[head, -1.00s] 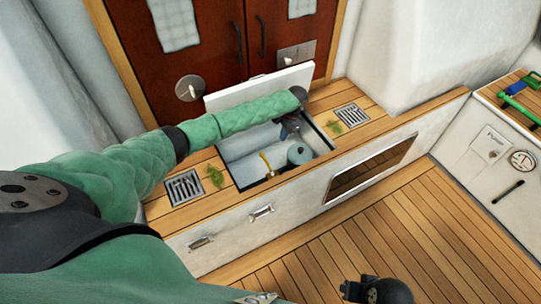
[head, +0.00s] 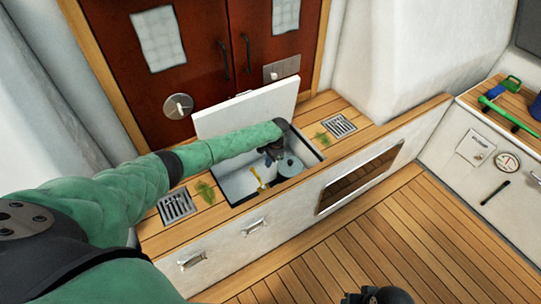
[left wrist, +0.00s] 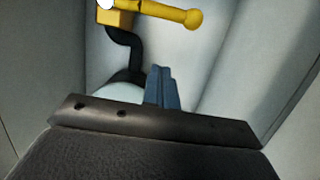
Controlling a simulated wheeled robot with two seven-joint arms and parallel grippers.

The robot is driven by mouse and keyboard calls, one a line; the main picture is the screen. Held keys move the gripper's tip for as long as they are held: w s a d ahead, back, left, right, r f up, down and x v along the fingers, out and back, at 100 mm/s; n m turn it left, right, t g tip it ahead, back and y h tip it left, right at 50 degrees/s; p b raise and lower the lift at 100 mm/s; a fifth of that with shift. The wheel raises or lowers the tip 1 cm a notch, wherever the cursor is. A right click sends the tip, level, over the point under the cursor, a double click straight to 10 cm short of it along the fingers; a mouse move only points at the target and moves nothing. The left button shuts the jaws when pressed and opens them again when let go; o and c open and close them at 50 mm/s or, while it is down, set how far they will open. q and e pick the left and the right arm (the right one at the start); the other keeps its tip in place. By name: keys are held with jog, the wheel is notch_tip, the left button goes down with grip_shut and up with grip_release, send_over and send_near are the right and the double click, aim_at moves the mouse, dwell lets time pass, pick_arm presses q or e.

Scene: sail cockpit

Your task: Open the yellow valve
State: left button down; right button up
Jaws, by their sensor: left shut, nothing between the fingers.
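The yellow valve (head: 258,177) is inside the open locker (head: 240,188), left of a round grey-green tank (head: 291,166). In the left wrist view its yellow handle (left wrist: 168,12) lies roughly crosswise at the top, ending in a ball at the right. A yellow block and a black curved pipe are at its left. My left gripper (head: 270,158) reaches down into the locker, just right of the valve. Its blue-grey fingers (left wrist: 163,88) are shut, empty and apart from the handle. My right gripper (head: 385,296) is a dark shape cut off at the bottom edge; its fingers are not clear.
The white lid (head: 247,107) stands raised behind the locker, against the brown doors. Drain grates (head: 176,206) and leaves flank the opening. A bench with green and blue items (head: 512,102) is at the right. The wooden floor (head: 400,225) is clear.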

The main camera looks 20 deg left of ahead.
aim_at(258, 178)
pick_arm(q)
jog(key=s+a+p, duration=0.1)
jog(key=s+a+f+p, duration=0.1)
jog(key=s, duration=0.1)
jog(key=shift+s+a, duration=0.25)
jog(key=shift+a, duration=0.15)
pick_arm(e)
jog(key=shift+w+d+f+g+h, duration=0.15)
jog(key=shift+w+d+f+h, duration=0.15)
jog(key=shift+f, duration=0.25)
jog(key=shift+w+d+f+g+h, duration=0.1)
jog(key=shift+w+d+f+g, duration=0.1)
jog(key=shift+d+f, duration=0.3)
jog(key=shift+s, duration=0.15)
jog(key=shift+a, duration=0.1)
